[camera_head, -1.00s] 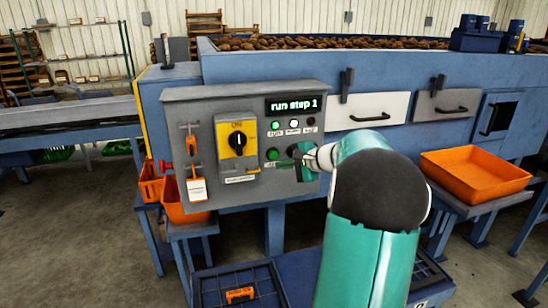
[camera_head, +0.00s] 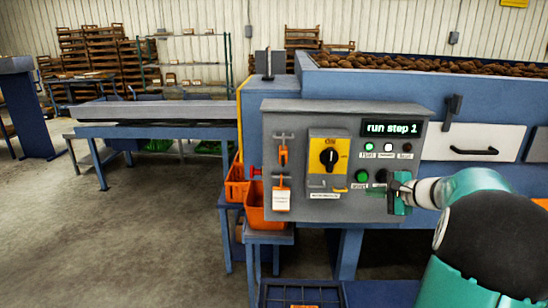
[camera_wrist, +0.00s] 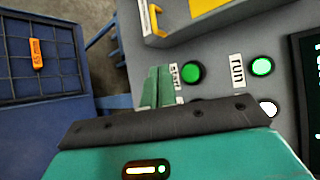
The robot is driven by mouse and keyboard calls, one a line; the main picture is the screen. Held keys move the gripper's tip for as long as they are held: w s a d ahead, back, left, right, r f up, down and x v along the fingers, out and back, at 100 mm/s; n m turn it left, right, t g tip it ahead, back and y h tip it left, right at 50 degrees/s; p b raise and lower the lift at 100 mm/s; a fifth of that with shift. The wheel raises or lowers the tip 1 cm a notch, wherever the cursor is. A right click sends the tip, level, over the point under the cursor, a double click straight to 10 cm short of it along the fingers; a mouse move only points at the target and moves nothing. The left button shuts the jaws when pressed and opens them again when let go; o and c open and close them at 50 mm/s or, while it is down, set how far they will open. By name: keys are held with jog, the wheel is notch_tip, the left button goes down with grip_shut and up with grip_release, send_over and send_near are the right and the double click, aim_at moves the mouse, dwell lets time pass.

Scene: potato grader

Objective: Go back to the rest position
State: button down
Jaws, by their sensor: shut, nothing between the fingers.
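My gripper (camera_head: 397,194) is in front of the lower right part of the grey control panel (camera_head: 295,150). Its green fingers also show in the wrist view (camera_wrist: 155,88), closed together with nothing between them, near the start button (camera_wrist: 194,72). I cannot tell whether the fingertips touch the panel. The display (camera_head: 393,129) reads "run step 1". The green run lamp (camera_head: 369,146) is lit, and it also glows in the wrist view (camera_wrist: 262,66). The black rotary switch (camera_head: 329,156) sits on a yellow plate.
A padlock and tag (camera_head: 281,197) hang on the panel. A conveyor (camera_head: 160,110) extends left. Potatoes (camera_head: 440,65) fill the hopper behind. A blue tray with an orange item (camera_wrist: 37,54) lies below. The floor at left is open.

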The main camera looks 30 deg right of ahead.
jog(key=s+a+n+g+y, duration=0.15)
jog(key=a+n+g, duration=0.5)
jog(key=a, duration=1.95)
jog(key=s+a+f+n+h, duration=0.2)
jog(key=s+a+n+h, duration=0.2)
jog(key=s+a+n, duration=0.9)
jog(key=s+a, duration=0.2)
jog(key=s, duration=0.2)
jog(key=shift+a+g, duration=0.35)
jog(key=shift+a, duration=0.05)
jog(key=shift+d+f, duration=0.1)
jog(key=shift+d, duration=0.05)
